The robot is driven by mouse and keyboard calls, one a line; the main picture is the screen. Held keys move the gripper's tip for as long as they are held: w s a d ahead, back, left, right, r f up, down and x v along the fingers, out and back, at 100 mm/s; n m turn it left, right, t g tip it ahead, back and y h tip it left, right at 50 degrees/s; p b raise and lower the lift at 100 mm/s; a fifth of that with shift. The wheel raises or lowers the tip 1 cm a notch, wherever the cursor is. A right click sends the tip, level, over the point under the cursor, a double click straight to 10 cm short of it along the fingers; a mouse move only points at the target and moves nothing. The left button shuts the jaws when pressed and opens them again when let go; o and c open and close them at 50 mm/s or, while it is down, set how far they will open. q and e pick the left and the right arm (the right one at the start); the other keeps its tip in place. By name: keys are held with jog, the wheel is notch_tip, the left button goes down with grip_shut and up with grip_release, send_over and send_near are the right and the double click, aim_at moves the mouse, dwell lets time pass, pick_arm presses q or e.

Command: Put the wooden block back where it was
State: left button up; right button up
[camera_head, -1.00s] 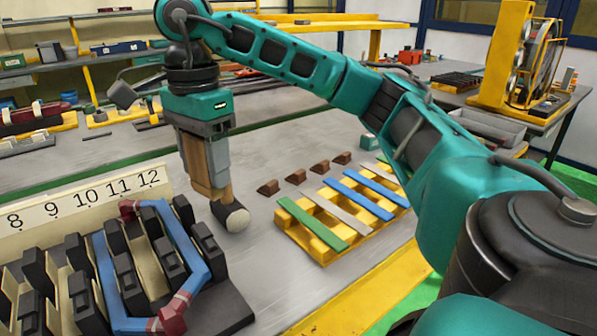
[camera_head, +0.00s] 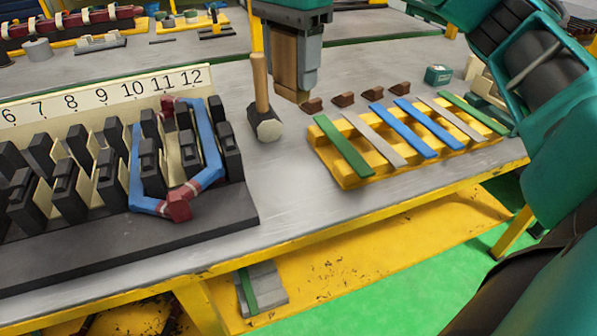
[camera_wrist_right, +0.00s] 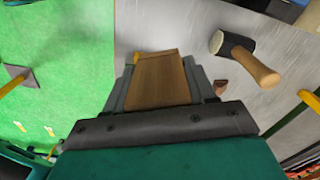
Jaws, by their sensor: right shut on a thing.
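The wooden block (camera_head: 285,67) is a brown upright piece held between the fingers of my right gripper (camera_head: 308,62). The gripper is shut on it and hangs over the grey table, behind the yellow rack. In the right wrist view the block (camera_wrist_right: 158,80) fills the space between the fingers. Whether its lower end touches the table I cannot tell. My left gripper is not in view.
A mallet (camera_head: 264,122) stands on its head left of the block. The slotted stator (camera_head: 120,225) with a blue coil is at left. The yellow rack (camera_head: 345,178) holds coloured strips. Small brown wedges (camera_head: 343,99) lie behind it.

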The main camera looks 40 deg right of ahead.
jog(key=shift+f+b, duration=1.3)
jog(key=shift+f, duration=7.35)
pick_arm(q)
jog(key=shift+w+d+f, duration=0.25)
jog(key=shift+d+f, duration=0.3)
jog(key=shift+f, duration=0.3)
pick_arm(e)
jog(key=shift+f, duration=0.25)
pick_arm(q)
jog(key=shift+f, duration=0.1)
pick_arm(e)
jog(key=o, duration=1.4)
jog(key=shift+r, duration=0.1)
